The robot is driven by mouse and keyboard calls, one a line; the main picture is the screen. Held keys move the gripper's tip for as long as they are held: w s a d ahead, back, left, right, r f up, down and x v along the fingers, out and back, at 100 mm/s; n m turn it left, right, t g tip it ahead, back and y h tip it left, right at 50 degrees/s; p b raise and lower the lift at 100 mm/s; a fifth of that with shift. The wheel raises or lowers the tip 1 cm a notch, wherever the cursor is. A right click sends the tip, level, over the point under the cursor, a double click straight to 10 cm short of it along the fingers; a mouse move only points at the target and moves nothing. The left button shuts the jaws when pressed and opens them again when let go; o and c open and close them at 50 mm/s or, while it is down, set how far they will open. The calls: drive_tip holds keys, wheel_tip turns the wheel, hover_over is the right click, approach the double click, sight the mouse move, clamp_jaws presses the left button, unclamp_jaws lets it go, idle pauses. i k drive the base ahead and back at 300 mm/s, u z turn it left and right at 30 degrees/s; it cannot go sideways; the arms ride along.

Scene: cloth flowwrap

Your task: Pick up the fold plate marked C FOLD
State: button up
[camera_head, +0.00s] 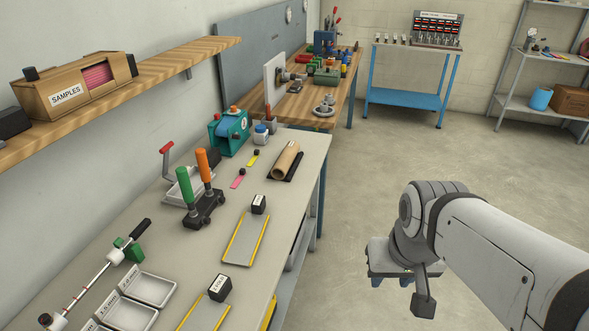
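Two flat grey fold plates with yellow side edges lie on the bench. The farther plate (243,240) has a black block with a white label at its far end. The nearer plate (203,315) has a similar labelled block (220,288) and is cut off by the bottom of the picture. The lettering is too small to read surely, so I cannot tell which is marked C FOLD. My gripper (391,282) hangs over the floor, right of the bench and apart from both plates. Its two fingertips show apart with nothing between them; the arm hides part of it.
The bench (300,150) also holds grey trays (148,288), a green-and-orange-handled tool (200,190), a brown roll (286,160) and a teal dispenser (229,132). A shelf (170,70) with a SAMPLES box overhangs the left. Floor between bench and arm is clear.

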sight(242, 249)
drive_tip(key=z, duration=1.3)
drive_tip(key=i, duration=2.2)
drive_tip(key=u, duration=1.55)
drive_tip(key=k, duration=0.1)
drive_tip(key=u, duration=2.25)
drive_tip(key=i, duration=1)
